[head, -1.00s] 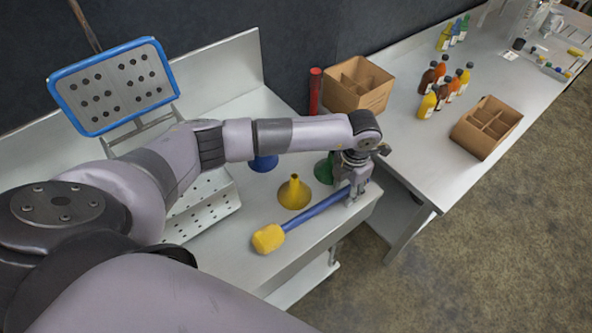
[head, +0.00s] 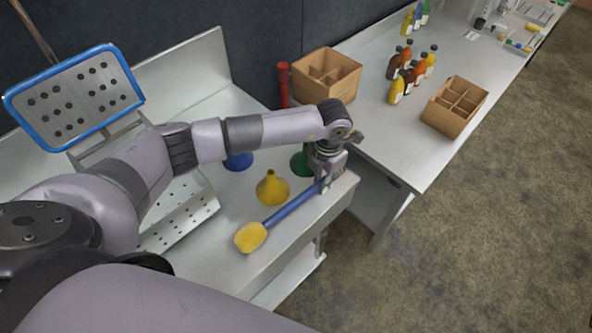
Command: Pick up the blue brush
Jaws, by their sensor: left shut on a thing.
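The blue brush has a long blue handle (head: 292,206) and a yellow head (head: 250,237). It lies slanted over the front of the grey metal bench, with the head at the lower left. My left gripper (head: 325,187) is shut on the far right end of the handle. I cannot tell whether the brush touches the bench top. My right gripper is not in the head view.
A yellow funnel (head: 272,188) stands close behind the brush. A blue funnel (head: 238,161) and a green funnel (head: 300,162) are partly hidden by my arm. Cardboard boxes (head: 325,74) (head: 454,107) and several bottles (head: 397,88) are farther right.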

